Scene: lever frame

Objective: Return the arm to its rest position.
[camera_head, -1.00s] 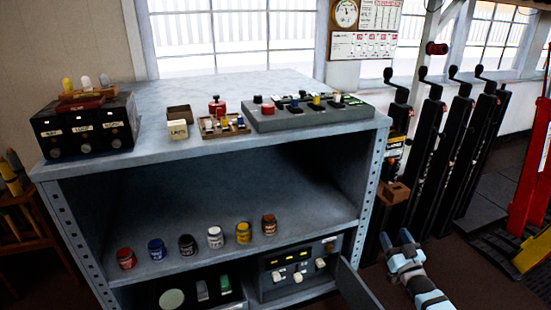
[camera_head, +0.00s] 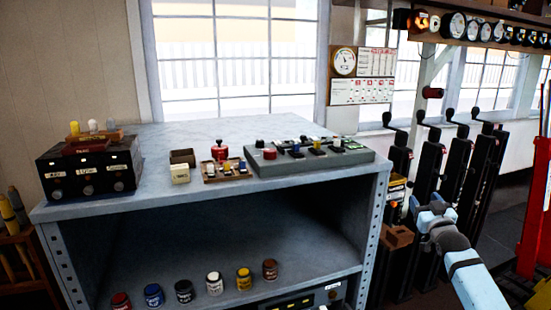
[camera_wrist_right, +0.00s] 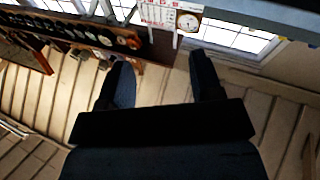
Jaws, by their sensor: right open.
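My right arm comes in from the lower right of the head view. Its gripper (camera_head: 424,208) is in front of the black levers (camera_head: 430,165), right of the grey shelf unit. The wrist view shows the same gripper (camera_wrist_right: 160,80) with its two dark fingers spread apart and nothing between them. Whether it touches a lever cannot be told from the head view. The left gripper is not in view.
The grey shelf unit (camera_head: 130,210) carries a grey switch panel (camera_head: 310,162), a black box (camera_head: 90,170) and small containers. Several paint jars (camera_head: 214,283) stand on its lower shelf. A red lever frame (camera_head: 535,220) stands far right. Gauges (camera_head: 453,25) line the high shelf.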

